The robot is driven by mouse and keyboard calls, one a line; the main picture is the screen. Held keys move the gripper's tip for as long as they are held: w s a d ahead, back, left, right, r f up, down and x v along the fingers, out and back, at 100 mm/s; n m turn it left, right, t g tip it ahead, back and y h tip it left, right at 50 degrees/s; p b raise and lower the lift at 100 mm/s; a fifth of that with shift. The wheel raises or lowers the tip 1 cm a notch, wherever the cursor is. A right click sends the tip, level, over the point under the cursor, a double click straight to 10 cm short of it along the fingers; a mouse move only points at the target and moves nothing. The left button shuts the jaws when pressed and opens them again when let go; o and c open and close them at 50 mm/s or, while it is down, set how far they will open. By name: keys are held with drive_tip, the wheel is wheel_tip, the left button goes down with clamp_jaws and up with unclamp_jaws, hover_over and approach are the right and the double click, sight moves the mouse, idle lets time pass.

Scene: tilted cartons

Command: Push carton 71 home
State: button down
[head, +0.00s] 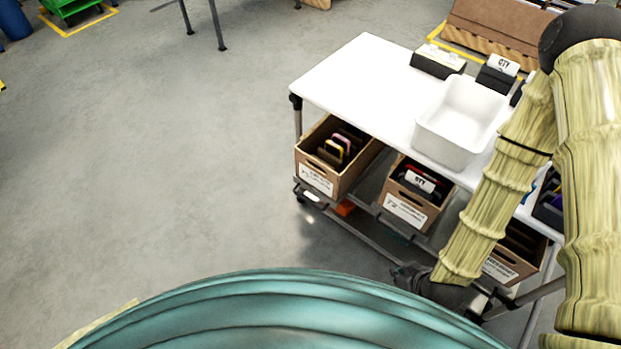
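Three open brown cartons sit tilted on the lower rack under a white table. The left carton (317,168) holds dark, yellow and pink flat pieces. The middle carton (408,200) holds dark and red items and a card. The right carton (521,262) is partly hidden by my arm. Each has a white front label; the numbers are too small to read surely, so I cannot tell which is carton 71. My dark gripper (412,277) is low in front of the rack, between the middle and right cartons. Its fingers are not clear, and contact with a carton cannot be told.
The white tabletop (355,80) carries a white bin (462,120) and black holders with cards (497,72). A metal rail (352,222) runs along the rack's front. The grey floor to the left is clear. A green cart (72,8) stands far left.

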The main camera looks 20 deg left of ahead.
drive_tip(key=w+a+r+n+t+y+b, duration=0.1)
drive_tip(key=w+a+n+t+y+b, duration=0.1)
drive_tip(key=w+a+n+y+b, duration=0.45)
drive_tip(key=w+a+r+n+t+y+b, duration=0.15)
drive_tip(key=w+a+n+b, duration=0.25)
drive_tip(key=a+n+b, duration=0.6)
drive_tip(key=w+a+r+n+t+y+b, duration=0.15)
drive_tip(key=w+a+n+y+b, duration=0.3)
drive_tip(key=a, duration=0.75)
drive_tip(key=b, duration=0.3)
hover_over(309, 169)
drive_tip(key=s+d, duration=0.1)
drive_tip(key=s, duration=0.3)
drive_tip(key=shift+d+f+t+h, duration=0.15)
drive_tip(key=shift+f+t+h, duration=0.1)
drive_tip(key=shift+f+t, duration=0.15)
